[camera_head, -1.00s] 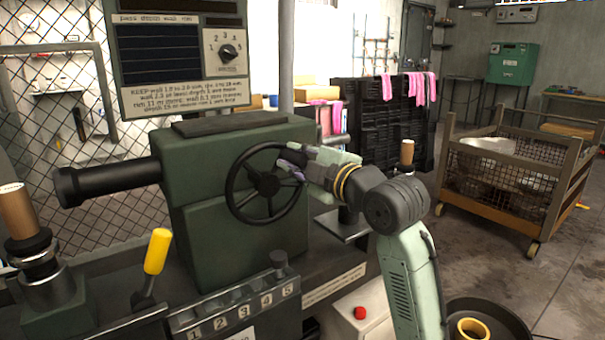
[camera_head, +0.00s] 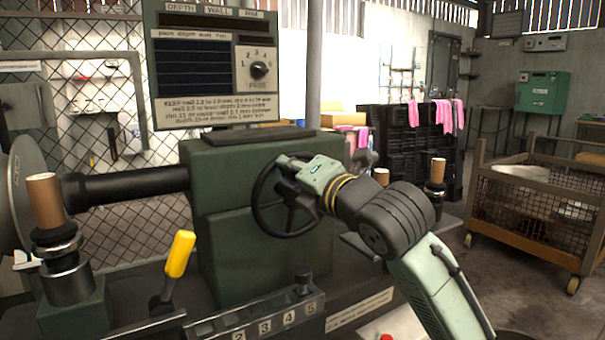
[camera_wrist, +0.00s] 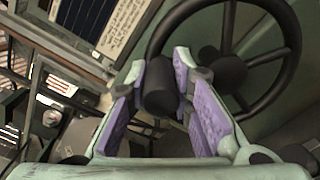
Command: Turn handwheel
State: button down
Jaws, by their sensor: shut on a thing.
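The black handwheel (camera_head: 257,209) is a spoked rim with a round hub on the front of a dark green machine housing. My gripper (camera_head: 291,176) reaches it from the right, at the upper part of the rim. In the wrist view, the purple-padded fingers of my gripper (camera_wrist: 168,72) stand on either side of a black knob-like handle (camera_wrist: 158,90), shut on it. The handwheel (camera_wrist: 285,80) spreads behind and to the right of the fingers. In the head view the handle is hidden by my gripper.
A yellow-handled lever (camera_head: 180,254) stands left of the wheel. A numbered selector block (camera_head: 265,322) sits below it. A panel with a dial (camera_head: 215,70) rises above the housing. A mesh cart (camera_head: 535,210) stands at right.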

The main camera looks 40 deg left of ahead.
aim_at(263, 212)
jog(key=s+n, duration=0.1)
jog(key=f+n+b, duration=0.1)
jog(key=n, duration=0.1)
jog(key=s+a+f+n, duration=0.1)
jog(key=shift+s+n, duration=0.3)
jog(key=n, duration=0.1)
jog(key=s+f+n+b, duration=0.1)
jog(key=shift+a+f+n, duration=0.2)
jog(key=shift+f+n, duration=0.1)
jog(key=f+n, duration=0.1)
jog(key=n, duration=0.2)
jog(key=f+n, duration=0.1)
jog(key=shift+s+a+f+b, duration=0.15)
jog(key=shift+s+f+b, duration=0.15)
jog(key=shift+f+n, duration=0.45)
jog(key=shift+n, duration=0.35)
jog(key=shift+f+n, duration=0.4)
jog(key=shift+n, duration=0.4)
jog(key=shift+s+f+n, duration=0.1)
jog(key=shift+f+n, duration=0.2)
jog(key=shift+f, duration=0.1)
jog(key=c, duration=1.7)
grip_release()
jog(key=shift+o, duration=1.4)
